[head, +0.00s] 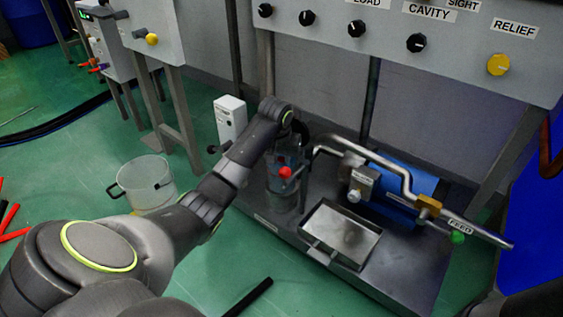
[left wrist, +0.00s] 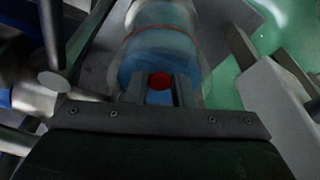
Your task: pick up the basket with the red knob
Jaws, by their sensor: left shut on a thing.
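The basket (head: 284,196) is a clear, bluish cylinder with a red knob (head: 285,172) on its side, standing on the dark metal platform (head: 395,268). My left arm reaches over to it from the left, and its gripper is at the basket, partly hidden by my own wrist. In the left wrist view the two fingers of my left gripper (left wrist: 159,89) are on either side of the red knob (left wrist: 160,80), shut on it. The basket (left wrist: 160,47) fills the space behind them, upright as far as I can tell. My right gripper is not in view.
A bent metal pipe (head: 405,180) and a shallow metal tray (head: 342,234) are right of the basket. A clear bucket (head: 146,184) stands on the green floor to the left. A control panel (head: 420,40) overhangs the platform.

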